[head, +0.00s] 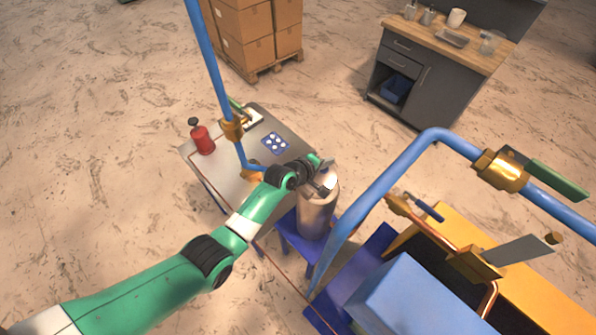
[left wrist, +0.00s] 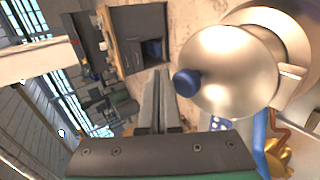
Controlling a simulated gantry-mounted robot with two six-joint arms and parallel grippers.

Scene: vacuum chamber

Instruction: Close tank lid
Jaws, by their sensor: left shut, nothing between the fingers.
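The tank (head: 316,217) is a metal cylinder on a blue stand in the head view. The lid (left wrist: 235,75) is a round, shiny metal disc with a blue knob (left wrist: 187,82). In the left wrist view it fills the upper right, with the tank (left wrist: 299,35) partly hidden behind it. The lid appears tilted off the tank's mouth, though the exact angle is unclear. My left gripper (head: 327,164) is at the tank's top; its shut, empty fingers (left wrist: 157,78) are just left of the knob, with a small gap in the picture. My right gripper is out of view.
A grey table (head: 228,177) beside the tank holds a red bottle (head: 202,139). Blue pipes (head: 374,188) with brass valves (head: 498,169) rise near the tank. A blue box (head: 420,298) stands at lower right. A workbench (head: 418,75) and stacked cartons (head: 247,35) are farther back.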

